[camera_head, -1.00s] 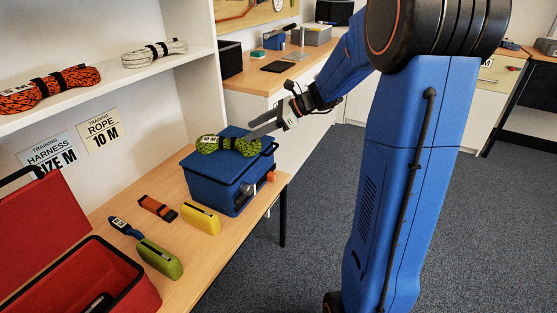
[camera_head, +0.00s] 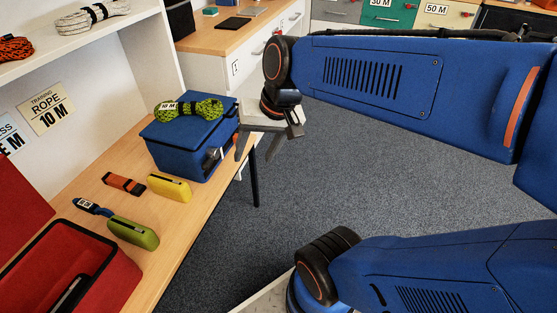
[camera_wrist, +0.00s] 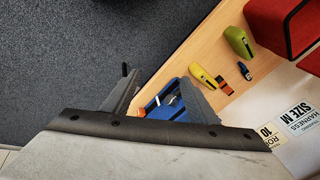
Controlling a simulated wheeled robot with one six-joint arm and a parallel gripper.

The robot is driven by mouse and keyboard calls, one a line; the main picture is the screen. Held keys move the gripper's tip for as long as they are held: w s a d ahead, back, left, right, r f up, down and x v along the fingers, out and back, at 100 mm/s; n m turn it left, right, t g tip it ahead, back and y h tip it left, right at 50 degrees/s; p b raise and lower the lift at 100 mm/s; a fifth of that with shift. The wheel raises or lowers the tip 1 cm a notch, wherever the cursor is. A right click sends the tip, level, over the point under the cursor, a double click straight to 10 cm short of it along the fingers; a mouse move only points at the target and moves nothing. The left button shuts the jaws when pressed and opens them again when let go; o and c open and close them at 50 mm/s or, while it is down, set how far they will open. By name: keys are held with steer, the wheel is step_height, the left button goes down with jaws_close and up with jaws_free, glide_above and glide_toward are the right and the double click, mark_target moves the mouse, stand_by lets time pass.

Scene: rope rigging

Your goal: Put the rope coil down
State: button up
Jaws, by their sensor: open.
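The green and black rope coil (camera_head: 188,109) lies on the lid of the blue box (camera_head: 180,150) on the wooden bench. My gripper (camera_head: 257,158) is open and empty, to the right of the box and apart from the coil, with its fingers pointing down. In the wrist view, my gripper's fingers (camera_wrist: 160,90) are spread and part of the blue box (camera_wrist: 164,105) shows between them. The coil cannot be made out there.
On the bench (camera_head: 186,222) are a yellow case (camera_head: 169,187), a green case (camera_head: 133,233), an orange strap (camera_head: 124,184) and an open red case (camera_head: 122,278). A white coil (camera_head: 93,14) and an orange coil (camera_head: 14,48) lie on the shelf. Open carpet (camera_head: 350,170) is to the right.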

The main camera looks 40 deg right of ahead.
steer(key=s+d+n+t+h, duration=0.1)
steer(key=s+d+n+h, duration=0.1)
steer(key=s+d+n, duration=0.1)
steer(key=shift+s+f+n, duration=0.4)
steer(key=shift+s+n, duration=0.3)
steer(key=shift+s, duration=0.35)
steer(key=shift+o, duration=0.4)
